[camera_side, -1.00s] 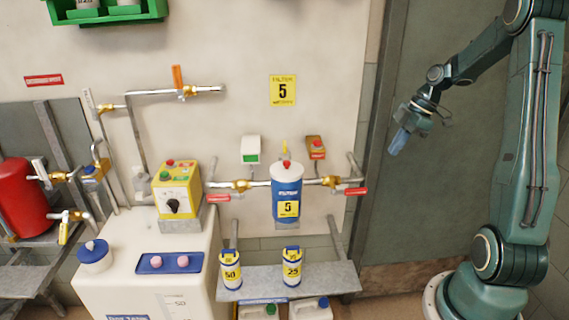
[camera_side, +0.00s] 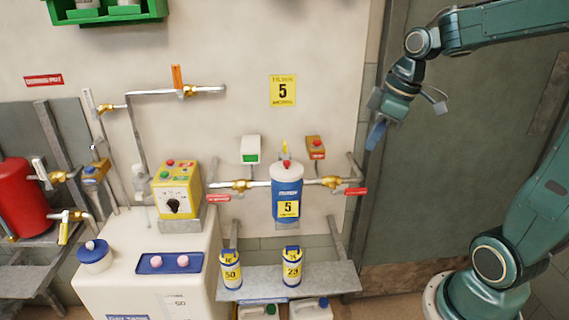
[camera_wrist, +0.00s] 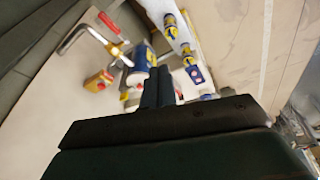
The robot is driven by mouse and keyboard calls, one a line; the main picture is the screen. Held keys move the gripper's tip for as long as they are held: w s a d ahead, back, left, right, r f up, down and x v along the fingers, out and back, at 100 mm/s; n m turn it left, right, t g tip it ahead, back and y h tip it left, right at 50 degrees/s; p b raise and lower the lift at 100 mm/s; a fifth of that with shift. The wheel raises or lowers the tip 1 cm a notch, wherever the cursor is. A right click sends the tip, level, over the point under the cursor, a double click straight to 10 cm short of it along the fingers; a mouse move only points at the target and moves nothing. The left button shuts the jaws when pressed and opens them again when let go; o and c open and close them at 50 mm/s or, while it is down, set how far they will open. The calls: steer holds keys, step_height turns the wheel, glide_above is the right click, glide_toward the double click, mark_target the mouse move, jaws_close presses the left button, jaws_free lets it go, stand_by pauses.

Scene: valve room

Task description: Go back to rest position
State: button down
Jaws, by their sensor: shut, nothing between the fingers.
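My gripper (camera_side: 376,135) is shut and empty, in the air in front of the door at the right, right of the wall panel. Its blue fingertips point down. In the wrist view my gripper's dark fingers (camera_wrist: 158,88) are together at the middle, with nothing between them. The blue and white filter marked 5 (camera_side: 287,190) stands upright in the pipe line, apart from my gripper and to its lower left. It also shows tilted in the wrist view (camera_wrist: 143,60).
A metal shelf (camera_side: 322,281) holds two small canisters, one marked 50 (camera_side: 230,271) and one marked 25 (camera_side: 292,267). Red-handled valves (camera_side: 356,191) flank the filter. A red cylinder (camera_side: 22,198) stands far left.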

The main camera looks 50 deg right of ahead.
steer(key=s+a+r+m+t, duration=0.1)
steer(key=s+a+m, duration=0.4)
steer(key=s+a, duration=0.5)
steer(key=shift+s+r+t+h, duration=0.25)
steer(key=shift+s+t+h, duration=0.15)
steer(key=shift+s+t, duration=0.25)
steer(key=shift+w, duration=0.15)
